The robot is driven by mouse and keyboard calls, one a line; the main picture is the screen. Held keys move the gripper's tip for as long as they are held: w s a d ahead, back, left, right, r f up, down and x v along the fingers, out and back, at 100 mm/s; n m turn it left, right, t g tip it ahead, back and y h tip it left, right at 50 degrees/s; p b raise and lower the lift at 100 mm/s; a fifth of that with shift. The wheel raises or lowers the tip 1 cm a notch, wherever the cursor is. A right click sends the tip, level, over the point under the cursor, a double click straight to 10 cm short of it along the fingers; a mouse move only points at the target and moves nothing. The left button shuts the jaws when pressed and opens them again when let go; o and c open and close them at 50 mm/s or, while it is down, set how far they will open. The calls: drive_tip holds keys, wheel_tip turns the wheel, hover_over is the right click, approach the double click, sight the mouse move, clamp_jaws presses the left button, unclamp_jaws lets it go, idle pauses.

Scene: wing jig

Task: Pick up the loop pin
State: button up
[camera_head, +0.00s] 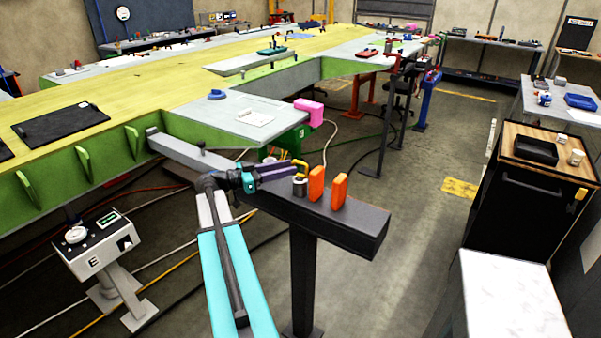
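A small piece with a yellow loop on top and a silver cylindrical body, which looks like the loop pin (300,186), stands upright on the dark beam (352,222). My gripper (291,172), with purple fingers, reaches in from the left, level with the pin's upper part below the yellow loop. Its fingertips are at or very near the pin's left side. The fingers overlap in this view, so the gap between them and any contact with the pin cannot be made out.
Two upright orange blocks (317,183) stand on the beam just right of the pin. The green-edged wing jig (190,85) lies behind and left. A black cabinet (520,205) stands right, with open floor between.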

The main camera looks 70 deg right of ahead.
sight(294, 165)
drive_tip(key=shift+p+x, duration=0.7)
drive_tip(key=shift+x, duration=1.05)
clamp_jaws()
